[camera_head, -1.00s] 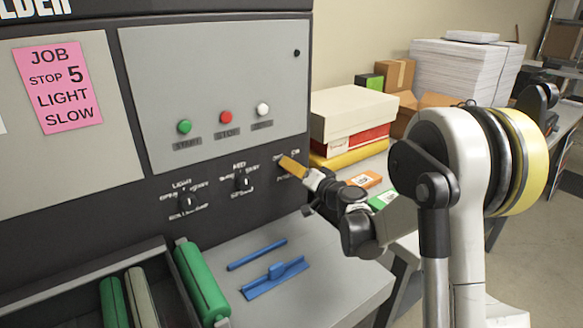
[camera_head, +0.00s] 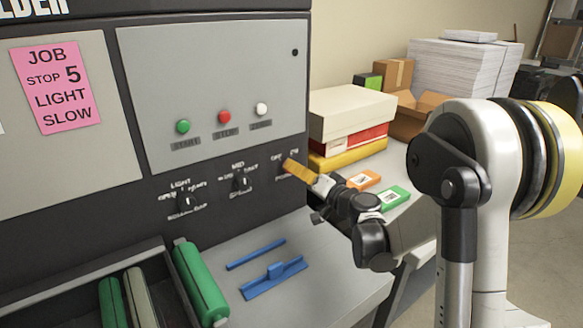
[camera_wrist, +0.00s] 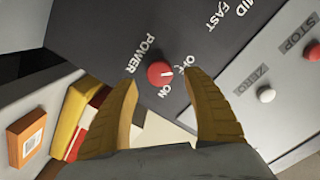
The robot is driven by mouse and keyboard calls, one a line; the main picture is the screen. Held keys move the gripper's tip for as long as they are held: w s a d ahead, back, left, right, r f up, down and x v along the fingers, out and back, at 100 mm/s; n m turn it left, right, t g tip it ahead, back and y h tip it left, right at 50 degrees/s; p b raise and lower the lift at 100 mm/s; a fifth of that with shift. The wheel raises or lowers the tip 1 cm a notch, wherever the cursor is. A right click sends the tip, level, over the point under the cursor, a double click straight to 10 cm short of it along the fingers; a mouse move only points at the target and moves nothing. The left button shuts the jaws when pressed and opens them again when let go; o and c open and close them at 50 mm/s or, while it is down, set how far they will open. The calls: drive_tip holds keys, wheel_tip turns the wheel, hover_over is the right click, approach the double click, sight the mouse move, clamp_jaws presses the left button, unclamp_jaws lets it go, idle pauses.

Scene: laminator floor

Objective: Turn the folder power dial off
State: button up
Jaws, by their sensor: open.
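The red power dial (camera_wrist: 160,74) shows in the wrist view on the dark panel, beside the words POWER, OFF and ON. Its short white mark points to the right of that picture, near the OFF and ON lettering; I cannot tell which it is set to. My gripper (camera_wrist: 162,88) is open, with one tan finger on each side of the dial in that view. I cannot tell whether either finger touches it. In the head view my gripper (camera_head: 299,170) is at the right end of the folder's lower panel (camera_head: 215,195) and hides the dial.
Two other dials, LIGHT (camera_head: 187,202) and MID (camera_head: 241,182), sit left on the panel. Above are green (camera_head: 183,126), red (camera_head: 224,117) and white (camera_head: 261,109) buttons. Boxes (camera_head: 350,113) and small orange (camera_head: 364,179) and green (camera_head: 394,197) packs lie to the right.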

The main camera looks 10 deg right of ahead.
drive_tip(key=v, duration=0.7)
drive_tip(key=shift+s, duration=0.35)
drive_tip(key=shift+d, duration=0.1)
